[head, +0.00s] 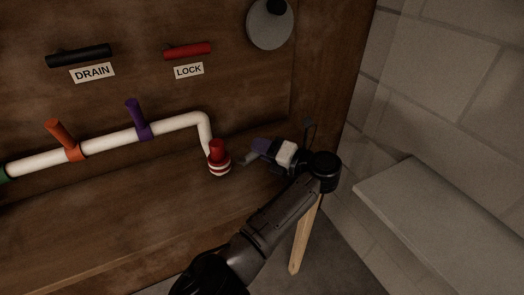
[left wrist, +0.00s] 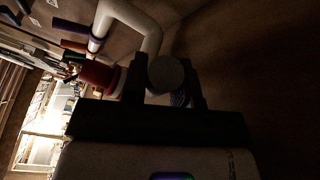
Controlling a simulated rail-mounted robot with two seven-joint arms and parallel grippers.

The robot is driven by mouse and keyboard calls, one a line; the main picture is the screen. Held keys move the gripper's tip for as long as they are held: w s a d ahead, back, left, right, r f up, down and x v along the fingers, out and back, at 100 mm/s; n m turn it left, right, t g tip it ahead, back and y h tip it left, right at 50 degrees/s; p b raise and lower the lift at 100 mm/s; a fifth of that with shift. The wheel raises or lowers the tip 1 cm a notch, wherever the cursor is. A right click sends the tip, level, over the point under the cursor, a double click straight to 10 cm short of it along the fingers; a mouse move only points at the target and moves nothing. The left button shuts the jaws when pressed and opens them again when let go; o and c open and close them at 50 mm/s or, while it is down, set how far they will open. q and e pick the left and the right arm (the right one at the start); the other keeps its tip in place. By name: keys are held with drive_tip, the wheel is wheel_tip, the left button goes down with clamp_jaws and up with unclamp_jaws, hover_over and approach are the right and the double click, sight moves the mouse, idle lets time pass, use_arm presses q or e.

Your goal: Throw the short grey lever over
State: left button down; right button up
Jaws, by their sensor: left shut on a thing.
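My left gripper (head: 264,152) is beside the right end of the white pipe, low in front of the wooden back panel. In the left wrist view its two dark fingers stand either side of a round grey end (left wrist: 166,73), which looks like the end of the short grey lever. The gripper is shut on it. In the head view a small grey piece of the lever (head: 249,158) shows at the fingertips; the rest is hidden by the gripper. The lever's mount and exact tilt cannot be made out. My right gripper is not in view.
A red fitting with white bands (head: 218,160) stands just left of the gripper, at the pipe's (head: 110,142) end. Purple (head: 138,118) and orange (head: 62,138) levers sit on the pipe. Black DRAIN (head: 80,56) and red LOCK (head: 187,51) handles are above. A wooden side wall is close on the right.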

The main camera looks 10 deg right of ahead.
use_arm(q)
drive_tip(key=c, duration=0.9)
unclamp_jaws()
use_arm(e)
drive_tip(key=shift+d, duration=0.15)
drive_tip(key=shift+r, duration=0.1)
